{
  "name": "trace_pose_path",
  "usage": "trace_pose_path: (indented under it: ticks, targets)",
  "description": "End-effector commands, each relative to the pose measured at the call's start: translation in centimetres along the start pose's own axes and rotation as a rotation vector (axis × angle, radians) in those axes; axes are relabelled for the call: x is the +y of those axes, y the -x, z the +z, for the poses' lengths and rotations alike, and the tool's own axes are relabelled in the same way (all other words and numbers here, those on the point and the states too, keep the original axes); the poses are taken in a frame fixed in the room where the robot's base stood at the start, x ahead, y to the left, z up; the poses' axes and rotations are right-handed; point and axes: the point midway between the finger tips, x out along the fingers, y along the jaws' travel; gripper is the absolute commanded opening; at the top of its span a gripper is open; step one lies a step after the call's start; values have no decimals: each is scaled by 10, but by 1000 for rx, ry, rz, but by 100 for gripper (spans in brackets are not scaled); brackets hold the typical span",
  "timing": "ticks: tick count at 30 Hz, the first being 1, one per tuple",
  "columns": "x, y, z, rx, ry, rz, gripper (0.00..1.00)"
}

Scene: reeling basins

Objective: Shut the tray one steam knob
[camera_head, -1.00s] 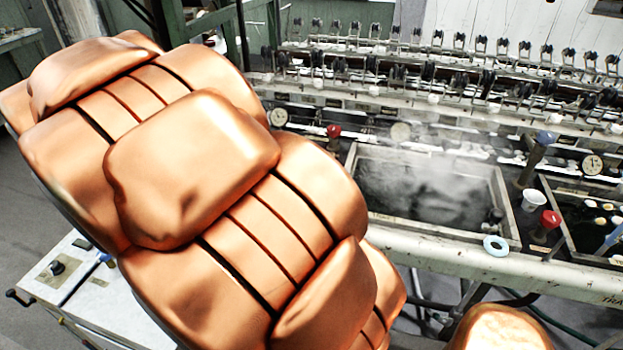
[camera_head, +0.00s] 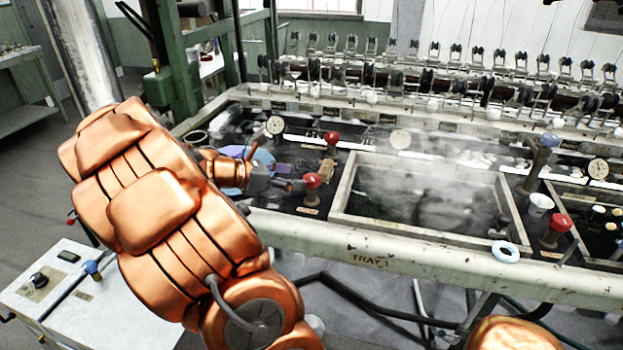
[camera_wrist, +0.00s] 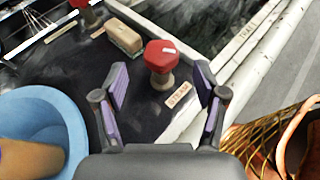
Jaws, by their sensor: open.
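The tray one steam knob (camera_head: 312,181) is a red cap on a short post, left of the steaming basin in the head view. In the wrist view the red knob (camera_wrist: 160,57) stands upright beside a STEAM label (camera_wrist: 180,95). My gripper (camera_head: 288,185) is just left of the knob in the head view. In the wrist view my gripper (camera_wrist: 161,78) is open, with its purple-padded fingers spread to either side of the knob. Neither finger visibly touches it. The TRAY 1 label (camera_head: 370,262) is on the front rail.
A second red knob (camera_head: 332,138) stands behind, with a tan block (camera_wrist: 125,38) between the two. A blue bowl (camera_wrist: 30,105) lies close left of my gripper in the wrist view.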

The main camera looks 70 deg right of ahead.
Motion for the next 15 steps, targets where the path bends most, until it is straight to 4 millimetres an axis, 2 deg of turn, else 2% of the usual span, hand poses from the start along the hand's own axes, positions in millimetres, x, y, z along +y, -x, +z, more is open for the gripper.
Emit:
trace_pose_path:
  ticks: [9, 15]
  targets:
    - [-1, -43, 1, 1, -2, -4, 71]
    - [-1, -59, 1, 0, -3, -2, 71]
